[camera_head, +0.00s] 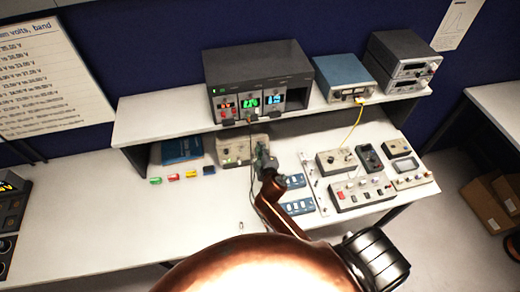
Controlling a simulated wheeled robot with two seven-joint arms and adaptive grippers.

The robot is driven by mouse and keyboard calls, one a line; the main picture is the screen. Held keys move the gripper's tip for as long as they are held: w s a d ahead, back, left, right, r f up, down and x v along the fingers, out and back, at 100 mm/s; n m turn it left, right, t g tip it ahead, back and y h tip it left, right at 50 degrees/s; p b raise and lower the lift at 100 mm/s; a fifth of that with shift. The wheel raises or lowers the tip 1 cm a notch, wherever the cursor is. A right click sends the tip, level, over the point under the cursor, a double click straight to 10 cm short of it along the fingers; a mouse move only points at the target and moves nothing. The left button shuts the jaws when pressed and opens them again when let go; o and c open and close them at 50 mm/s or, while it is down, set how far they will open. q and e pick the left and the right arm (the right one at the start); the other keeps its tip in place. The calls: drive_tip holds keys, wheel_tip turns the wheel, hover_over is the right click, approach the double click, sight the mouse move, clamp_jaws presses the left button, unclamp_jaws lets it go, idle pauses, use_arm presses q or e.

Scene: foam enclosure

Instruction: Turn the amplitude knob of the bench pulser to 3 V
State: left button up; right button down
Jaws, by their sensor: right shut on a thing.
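A small grey-beige instrument box (232,148), which looks like the bench pulser, stands on the bench under the shelf. It has knobs and a green light on its top face. My copper-coloured right arm reaches up to it from below. My right gripper (262,153) is at the right part of the box and looks shut on a knob there. The gripper hides the knob, its pointer and its scale, so the setting cannot be read. My left gripper is not in view.
A rack (258,80) with lit displays, a blue instrument (342,78) and stacked grey units (400,60) stand on the shelf. Several small boxes and a multimeter (369,157) lie to the right. Coloured pieces (190,174) lie to the left.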

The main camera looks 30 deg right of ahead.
idle(0.5)
drive_tip(key=c, duration=1.9)
unclamp_jaws()
drive_tip(key=v, duration=1.2)
drive_tip(key=shift+f, duration=0.1)
